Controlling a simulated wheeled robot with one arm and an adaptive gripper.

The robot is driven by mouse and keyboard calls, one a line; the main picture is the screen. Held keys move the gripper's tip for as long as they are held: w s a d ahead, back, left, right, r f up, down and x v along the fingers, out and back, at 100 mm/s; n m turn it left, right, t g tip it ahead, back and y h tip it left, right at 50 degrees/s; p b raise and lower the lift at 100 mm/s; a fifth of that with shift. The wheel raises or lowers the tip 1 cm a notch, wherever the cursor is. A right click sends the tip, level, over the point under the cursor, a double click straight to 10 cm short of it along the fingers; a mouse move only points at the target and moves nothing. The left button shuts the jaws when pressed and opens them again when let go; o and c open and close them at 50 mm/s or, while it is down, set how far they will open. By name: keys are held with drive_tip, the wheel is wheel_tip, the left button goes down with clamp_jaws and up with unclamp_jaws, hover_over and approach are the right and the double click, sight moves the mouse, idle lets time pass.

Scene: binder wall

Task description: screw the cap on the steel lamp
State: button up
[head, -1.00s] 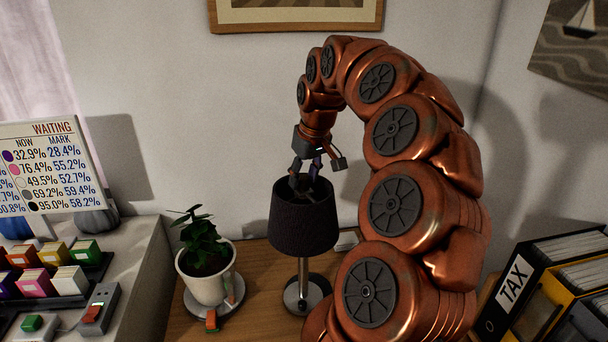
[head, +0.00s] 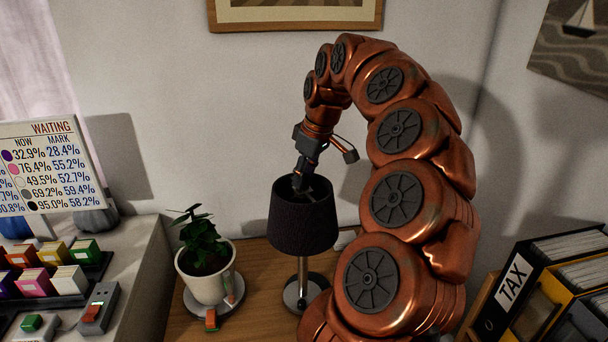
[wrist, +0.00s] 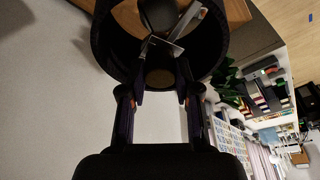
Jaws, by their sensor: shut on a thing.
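The steel lamp stands on the wooden desk with a dark fabric shade (head: 303,225), a shiny metal stem (head: 303,272) and a round base. My gripper (head: 298,184) points down into the open top of the shade. In the wrist view my gripper (wrist: 160,80) has its two fingers inside the shade rim (wrist: 103,40), closed on a small brownish round piece, the cap (wrist: 160,77). A flat metal strip (wrist: 186,20) of the shade frame lies just beyond the fingertips. Whether the cap touches its seat is hidden.
A potted plant (head: 206,272) on a saucer stands close left of the lamp, with a small orange-and-green item (head: 211,320) before it. Binders (head: 515,285) stand at the right. A white wall lies behind. The left counter holds coloured card boxes (head: 68,280) and a sign (head: 48,165).

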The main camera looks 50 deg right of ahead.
clamp_jaws()
drive_tip(key=shift+f+m+b, duration=0.25)
drive_tip(key=shift+m+b, duration=0.15)
drive_tip(key=shift+b, duration=0.4)
drive_tip(key=m+h+b, duration=0.1)
drive_tip(key=m+b, duration=0.1)
drive_tip(key=b, duration=0.2)
drive_tip(key=shift+m, duration=0.4)
drive_tip(key=shift+r+m, duration=0.25)
drive_tip(key=shift+m, duration=0.05)
